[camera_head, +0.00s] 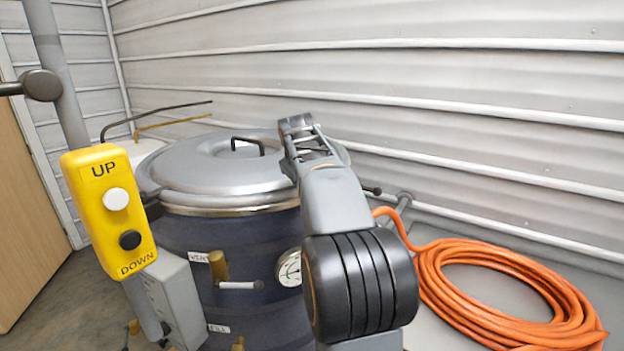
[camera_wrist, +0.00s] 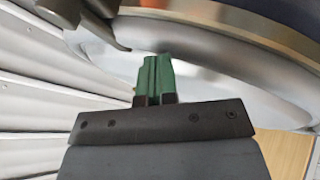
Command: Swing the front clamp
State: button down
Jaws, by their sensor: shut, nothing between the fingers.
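The round grey lid (camera_head: 200,165) sits on the dark blue drum (camera_head: 240,260) in the head view, with a black handle on top. A dark clamp-like piece (camera_head: 150,198) is at its left rim, and a small dark knob (camera_head: 372,190) shows at its right. My arm hides part of the front rim, so I cannot tell which clamp is the front one. In the wrist view, a dark grey clamp arm (camera_wrist: 85,14) lies at the metal rim, up and left of my gripper (camera_wrist: 157,62). The green fingers are shut and empty, apart from that arm.
A yellow UP/DOWN control box (camera_head: 108,215) hangs on a post at left. A gauge (camera_head: 289,268) and a brass valve (camera_head: 218,268) stick out from the drum. A coiled orange hose (camera_head: 445,285) lies at right. A corrugated wall (camera_head: 450,75) stands close behind.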

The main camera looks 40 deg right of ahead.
jog(key=v, duration=0.9)
jog(key=shift+d+r, duration=0.25)
